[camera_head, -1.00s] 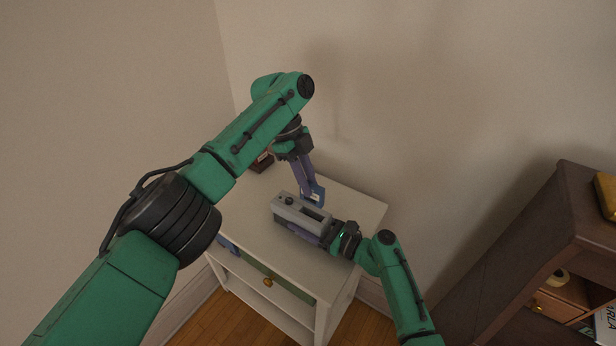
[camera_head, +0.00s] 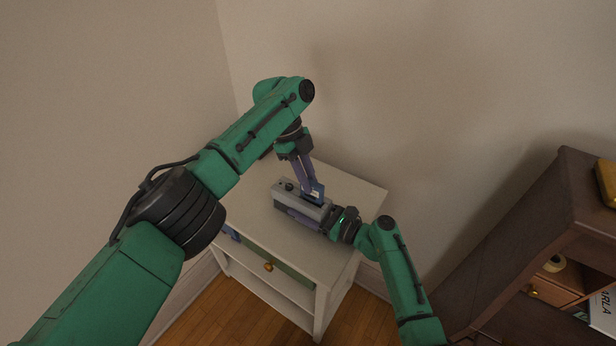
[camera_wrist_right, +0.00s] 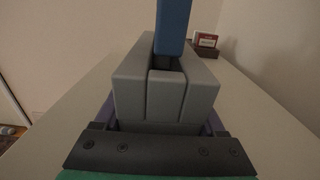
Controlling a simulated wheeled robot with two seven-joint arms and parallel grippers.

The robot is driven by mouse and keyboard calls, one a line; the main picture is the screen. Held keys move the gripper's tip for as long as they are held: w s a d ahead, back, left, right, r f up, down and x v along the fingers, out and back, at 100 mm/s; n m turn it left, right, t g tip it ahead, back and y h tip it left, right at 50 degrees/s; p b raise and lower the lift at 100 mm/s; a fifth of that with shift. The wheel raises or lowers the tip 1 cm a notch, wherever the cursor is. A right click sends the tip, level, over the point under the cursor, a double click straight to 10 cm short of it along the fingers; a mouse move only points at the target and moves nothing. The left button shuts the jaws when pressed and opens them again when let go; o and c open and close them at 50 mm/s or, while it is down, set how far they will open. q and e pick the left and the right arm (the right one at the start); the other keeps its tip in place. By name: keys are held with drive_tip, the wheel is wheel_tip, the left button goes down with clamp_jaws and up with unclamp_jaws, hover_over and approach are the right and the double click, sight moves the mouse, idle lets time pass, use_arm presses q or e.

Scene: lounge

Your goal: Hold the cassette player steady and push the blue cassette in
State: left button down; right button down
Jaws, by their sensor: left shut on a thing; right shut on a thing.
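The grey cassette player (camera_head: 291,204) stands on the white cabinet top. It fills the middle of the right wrist view (camera_wrist_right: 165,95), its slot facing up. My right gripper (camera_head: 309,219) is shut on the player from its right end. The blue cassette (camera_head: 318,188) is held upright by my left gripper (camera_head: 309,183), which points down from above and is shut on it. In the right wrist view the cassette (camera_wrist_right: 172,28) is over the slot, with its lower edge at the slot opening. How deep it sits is hard to tell.
The white cabinet (camera_head: 350,193) has free room around the player. A dark stand with a red-and-white item (camera_wrist_right: 205,42) is behind on the cabinet top. A brown shelf unit (camera_head: 530,230) stands at the right. Walls close off the back and left.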

sight(312, 199)
use_arm(q)
drive_tip(key=shift+f, duration=1.6)
idle(0.3)
drive_tip(key=c, duration=0.7)
unclamp_jaws()
use_arm(e)
unclamp_jaws()
